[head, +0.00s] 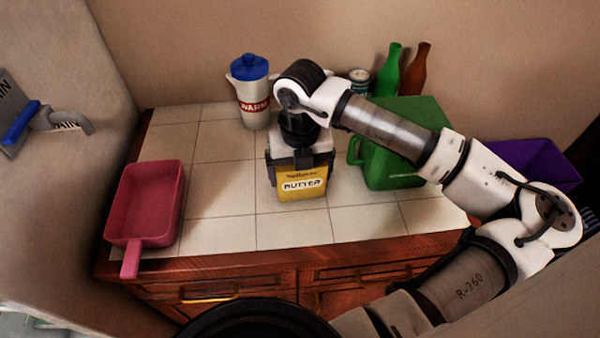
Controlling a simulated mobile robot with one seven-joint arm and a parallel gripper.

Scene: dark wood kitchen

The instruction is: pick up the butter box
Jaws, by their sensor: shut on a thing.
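The butter box (301,188) is a yellow box with a white label reading BUTTER. It is near the middle of the tiled counter in the head view. My gripper (300,168) comes down on it from above, with its fingers at the left and right sides of the box. The gripper is shut on the box. The top of the box is mostly hidden by the gripper. I cannot tell whether the box's bottom touches the tiles.
A red pan (146,203) lies at the counter's left. A white jug with a blue lid (252,92) stands behind. A green container (392,160) is close on the right, with a can (359,78), green bottle (387,70), brown bottle (415,70) and purple bin (535,160) beyond.

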